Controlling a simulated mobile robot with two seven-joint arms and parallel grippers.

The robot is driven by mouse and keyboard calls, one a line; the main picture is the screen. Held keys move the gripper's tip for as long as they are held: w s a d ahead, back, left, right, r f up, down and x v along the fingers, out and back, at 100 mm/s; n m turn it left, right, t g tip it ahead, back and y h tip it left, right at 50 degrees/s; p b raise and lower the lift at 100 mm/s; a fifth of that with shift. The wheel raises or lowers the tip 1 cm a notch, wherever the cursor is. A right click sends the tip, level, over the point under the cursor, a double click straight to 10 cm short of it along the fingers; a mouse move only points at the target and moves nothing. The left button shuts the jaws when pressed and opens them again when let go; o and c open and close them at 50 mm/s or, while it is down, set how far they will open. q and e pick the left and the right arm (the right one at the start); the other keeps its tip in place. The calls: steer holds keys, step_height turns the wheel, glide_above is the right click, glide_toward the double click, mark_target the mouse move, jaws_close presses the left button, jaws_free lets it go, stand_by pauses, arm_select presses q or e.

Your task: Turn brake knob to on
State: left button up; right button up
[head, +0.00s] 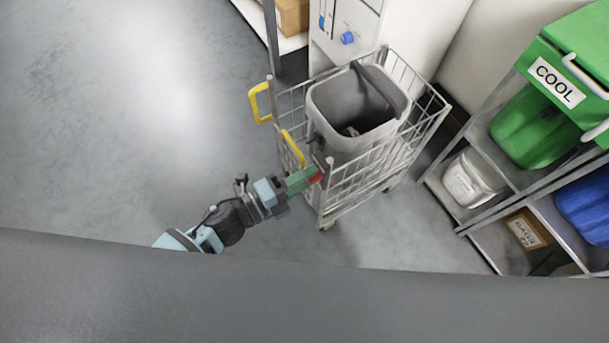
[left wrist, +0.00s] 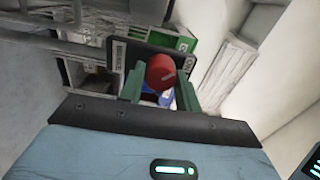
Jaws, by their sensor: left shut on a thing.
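The red brake knob (left wrist: 161,72) sits on a dark plate (left wrist: 125,55) with small white labels, too small to read surely. In the head view the knob (head: 315,180) is at the near corner of the wire cart (head: 345,195), mostly hidden by my gripper. My left gripper (head: 309,177) reaches in from the left, its green fingers at that corner. In the left wrist view the gripper (left wrist: 160,92) has a finger on each side of the knob and is shut on it. A pale mark shows on the knob. My right gripper is not in view.
The cart has yellow handles (head: 259,102) and holds a grey bin (head: 332,107). A white cabinet with a blue knob (head: 347,38) stands behind. At right is a shelf (head: 487,218) with a green "COOL" box (head: 575,55) and a white bucket (head: 468,182). The floor at left is clear.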

arm_select(q)
steer(key=o, duration=1)
steer(key=v, duration=0.7)
steer(key=shift+s+a, duration=0.25)
steer(key=shift+a, duration=0.05)
